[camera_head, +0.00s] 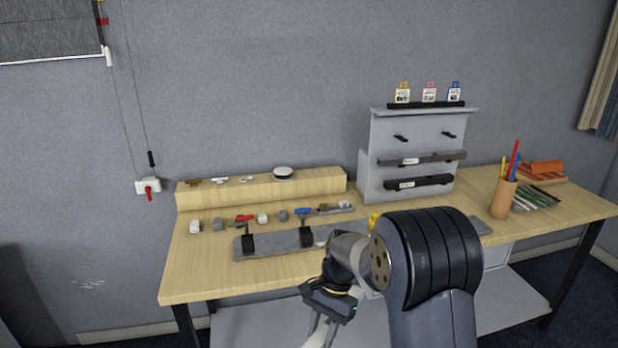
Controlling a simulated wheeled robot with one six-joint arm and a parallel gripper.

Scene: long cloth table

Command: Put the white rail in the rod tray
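I cannot make out for certain which thing is the white rail. A grey bar (440,157) and a black bar (433,181), each with a white label, sit on the front of a grey stand (384,133). Thin green and dark rods (535,198) lie together at the table's right end; a tray under them is not clearly visible. My gripper (322,332) hangs low in front of the table's front edge, apart from the things on it. Pale finger parts show at the bottom edge, but their opening and anything between them cannot be told.
A long grey base (275,243) with red and blue clamps (304,228) lies front left. Small blocks stand behind it, before a wooden step (320,181). A pencil cup (503,200) and an orange block (546,168) stand right. My arm hides the front middle. The left front corner (195,275) is clear.

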